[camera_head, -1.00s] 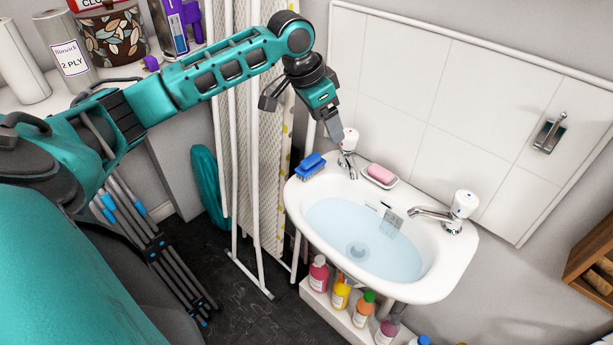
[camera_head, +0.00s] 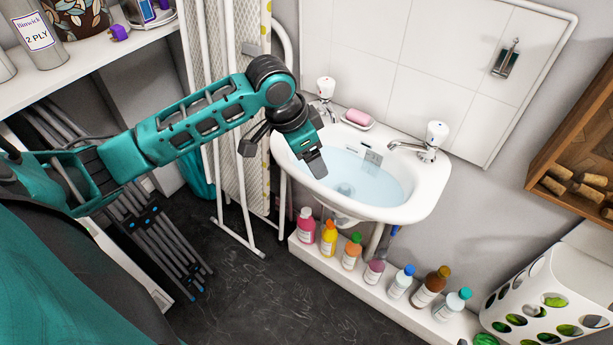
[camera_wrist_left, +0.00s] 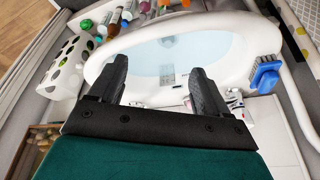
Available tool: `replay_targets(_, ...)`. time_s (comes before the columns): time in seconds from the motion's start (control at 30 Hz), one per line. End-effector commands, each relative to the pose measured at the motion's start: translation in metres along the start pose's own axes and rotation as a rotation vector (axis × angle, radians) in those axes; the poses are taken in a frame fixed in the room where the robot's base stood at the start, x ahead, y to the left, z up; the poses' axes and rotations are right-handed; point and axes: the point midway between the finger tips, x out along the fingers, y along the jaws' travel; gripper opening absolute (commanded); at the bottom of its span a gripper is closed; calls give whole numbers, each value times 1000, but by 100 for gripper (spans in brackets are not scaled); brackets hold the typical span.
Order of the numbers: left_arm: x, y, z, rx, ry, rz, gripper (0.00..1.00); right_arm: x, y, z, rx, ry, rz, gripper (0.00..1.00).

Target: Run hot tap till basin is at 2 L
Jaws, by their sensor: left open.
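The white basin (camera_head: 432,190) holds clear bluish water (camera_head: 365,180); it also shows in the left wrist view (camera_wrist_left: 235,45). The left tap (camera_head: 325,90) has a red-marked white top, and the right tap (camera_head: 436,135) a blue-marked one. I cannot make out a stream from either spout. A small grey plate (camera_head: 373,157) is on the basin's back inner wall; its markings are too small to read. My left gripper (camera_head: 318,168) is over the basin's left part, apart from the red-marked tap. In the left wrist view its fingers (camera_wrist_left: 157,72) are spread and empty. My right gripper is not in view.
Pink soap (camera_head: 357,118) sits on a dish between the taps. A blue brush (camera_wrist_left: 265,75) lies on the rim. Several bottles (camera_head: 351,250) line a ledge below. A folded white airer (camera_head: 225,130) stands left. A white basket (camera_head: 545,300) hangs at right.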

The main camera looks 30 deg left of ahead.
Motion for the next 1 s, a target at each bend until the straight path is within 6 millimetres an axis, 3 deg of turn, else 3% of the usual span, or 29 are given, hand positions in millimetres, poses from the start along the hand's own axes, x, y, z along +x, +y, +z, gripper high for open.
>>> replay_targets(0.1, 8, 16, 5, 7, 4, 9, 77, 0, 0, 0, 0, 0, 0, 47)
replay_targets(0.3, 13, 29, 9, 12, 10, 11, 77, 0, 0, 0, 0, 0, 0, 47)
replay_targets(1.0, 14, 31, 10, 12, 10, 10, 77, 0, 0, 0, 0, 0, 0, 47)
